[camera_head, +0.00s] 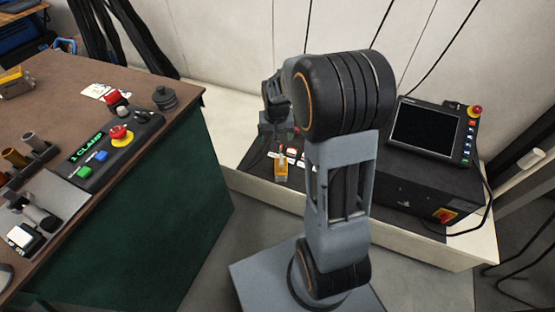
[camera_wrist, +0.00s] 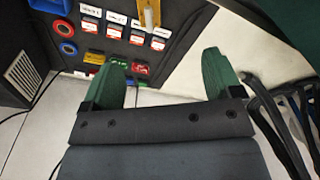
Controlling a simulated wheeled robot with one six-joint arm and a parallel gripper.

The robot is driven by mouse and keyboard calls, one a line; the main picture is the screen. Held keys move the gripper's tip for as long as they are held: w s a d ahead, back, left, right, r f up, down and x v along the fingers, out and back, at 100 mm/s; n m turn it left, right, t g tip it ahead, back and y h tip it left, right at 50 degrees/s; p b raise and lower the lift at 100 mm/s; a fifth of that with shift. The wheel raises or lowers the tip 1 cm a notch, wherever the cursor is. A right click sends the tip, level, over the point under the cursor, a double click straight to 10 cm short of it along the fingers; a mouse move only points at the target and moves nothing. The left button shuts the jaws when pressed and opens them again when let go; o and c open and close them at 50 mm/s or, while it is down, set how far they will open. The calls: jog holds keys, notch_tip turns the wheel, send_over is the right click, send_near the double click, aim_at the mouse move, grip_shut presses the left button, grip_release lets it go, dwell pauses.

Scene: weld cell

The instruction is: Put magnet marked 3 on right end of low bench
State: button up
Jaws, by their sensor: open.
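My gripper (camera_wrist: 162,60) is open and empty in the wrist view, its two green fingers wide apart above a dark panel with white labels. In the head view my arm hides most of the gripper. A yellow upright piece (camera_wrist: 149,14) shows at the top of the wrist view, beyond the fingertips. Another yellow block (camera_head: 15,82) sits on the brown workbench at far left. I cannot read a 3 on any of them. My arm covers the bench's middle.
A black controller box (camera_head: 415,192) with a pendant screen (camera_head: 426,130) fills the low bench's right part. The brown workbench (camera_head: 60,70) holds a clamp button box (camera_head: 112,145). Cables (camera_wrist: 275,110) hang right in the wrist view. Grey floor (camera_head: 200,260) lies between the benches.

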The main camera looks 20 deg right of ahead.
jog(key=s+a+r+n+t, duration=0.1)
jog(key=s+a+r, duration=0.2)
jog(key=s, duration=0.5)
jog(key=s+a+r+n, duration=0.2)
jog(key=s+a+r, duration=0.1)
jog(key=s+r, duration=0.3)
jog(key=shift+s+a+t, duration=0.4)
jog(key=shift+s, duration=0.7)
jog(key=shift+r, duration=0.1)
